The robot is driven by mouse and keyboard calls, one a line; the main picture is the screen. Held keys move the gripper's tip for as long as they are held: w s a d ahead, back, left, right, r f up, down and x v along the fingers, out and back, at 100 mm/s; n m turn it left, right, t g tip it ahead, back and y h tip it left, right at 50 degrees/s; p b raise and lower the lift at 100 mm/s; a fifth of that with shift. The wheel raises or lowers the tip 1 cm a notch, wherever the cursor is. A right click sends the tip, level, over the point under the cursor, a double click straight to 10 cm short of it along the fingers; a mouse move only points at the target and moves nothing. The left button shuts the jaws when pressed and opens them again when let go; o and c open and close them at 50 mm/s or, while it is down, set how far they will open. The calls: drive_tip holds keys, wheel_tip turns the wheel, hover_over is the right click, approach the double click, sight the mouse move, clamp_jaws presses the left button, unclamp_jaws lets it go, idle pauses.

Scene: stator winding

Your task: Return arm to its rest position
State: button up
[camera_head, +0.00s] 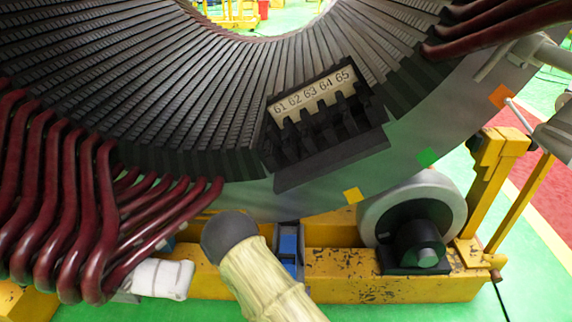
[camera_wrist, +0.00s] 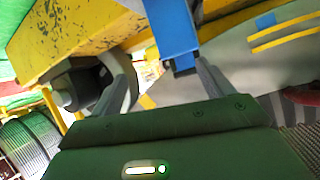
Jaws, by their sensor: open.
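My gripper (camera_wrist: 160,62) shows in the wrist view with two grey fingers spread apart and nothing held between them. Beyond the fingertips is a blue block (camera_wrist: 173,28); its lower end is near the right finger, and I cannot tell the gap. I cannot surely pick out my gripper in the head view. There, the large dark stator (camera_head: 130,115) fills the upper part. Dark red coils (camera_head: 75,200) stick out at the left, and more show at upper right. A black block labelled 61 to 65 (camera_head: 320,125) sits on its lower rim.
A yellow frame (camera_head: 340,265) with a grey roller (camera_head: 415,215) lies under the stator; the roller also shows in the wrist view (camera_wrist: 85,85). A dark ball-shaped end on a cream ribbed shaft (camera_head: 262,280) rises in the foreground.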

drive_tip(key=d+r+g+y+p, duration=0.2)
drive_tip(key=r+g+p, duration=0.1)
drive_tip(key=r, duration=0.6)
drive_tip(key=d+r+g+y+p, duration=0.1)
drive_tip(key=d+r+g+p, duration=0.15)
drive_tip(key=r, duration=0.75)
drive_tip(key=s+d+r+n+g+p, duration=0.2)
drive_tip(key=s+d+r, duration=0.3)
drive_tip(key=s+r, duration=0.25)
drive_tip(key=s+d+r+n+g+p, duration=0.2)
drive_tip(key=s+d+r, duration=0.35)
drive_tip(key=r, duration=0.25)
wheel_tip(320, 180, up, 37)
drive_tip(key=a+p, duration=0.1)
drive_tip(key=p, duration=3.6)
drive_tip(key=shift+a, duration=0.15)
drive_tip(key=shift+s, duration=0.1)
